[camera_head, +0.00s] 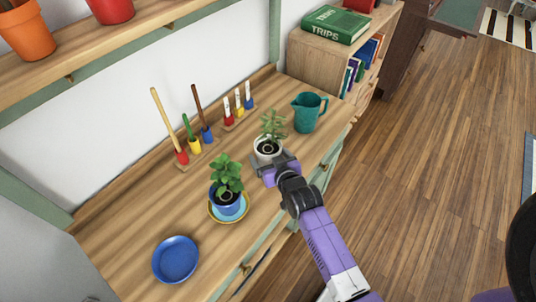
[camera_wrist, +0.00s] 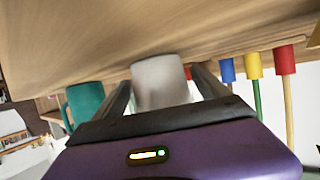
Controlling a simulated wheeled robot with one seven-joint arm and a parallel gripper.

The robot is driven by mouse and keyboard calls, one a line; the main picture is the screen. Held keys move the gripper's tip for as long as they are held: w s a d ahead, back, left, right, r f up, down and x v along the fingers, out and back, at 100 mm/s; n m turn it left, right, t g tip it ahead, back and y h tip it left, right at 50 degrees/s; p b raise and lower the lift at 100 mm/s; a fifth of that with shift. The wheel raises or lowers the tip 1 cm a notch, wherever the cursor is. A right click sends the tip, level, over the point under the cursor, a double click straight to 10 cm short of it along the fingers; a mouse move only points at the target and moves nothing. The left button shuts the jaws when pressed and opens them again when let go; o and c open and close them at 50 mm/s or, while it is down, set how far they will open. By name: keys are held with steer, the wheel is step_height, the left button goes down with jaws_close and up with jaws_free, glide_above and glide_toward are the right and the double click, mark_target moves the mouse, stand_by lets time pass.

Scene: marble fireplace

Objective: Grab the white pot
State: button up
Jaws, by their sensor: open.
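The white pot (camera_head: 264,153) holds a small green plant and stands upright on the wooden worktop. In the wrist view the white pot (camera_wrist: 158,82) shows between the two dark fingers, with its plant out of sight. My gripper (camera_head: 272,164) is open at the near side of the pot, low over the worktop. In the wrist view a finger lies on each side of the pot. I cannot tell whether either finger touches it. In the head view the gripper hides the pot's lower near side.
A teal pitcher (camera_head: 307,112) stands right of the pot. A blue pot (camera_head: 226,205) with a plant stands on a saucer to the left. A blue plate (camera_head: 176,259) lies nearer. Garden tools in a rack (camera_head: 199,154) stand behind. A wooden bookcase (camera_head: 318,62) is at the back.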

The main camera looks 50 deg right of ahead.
steer(key=shift+r, duration=0.1)
jaws_close()
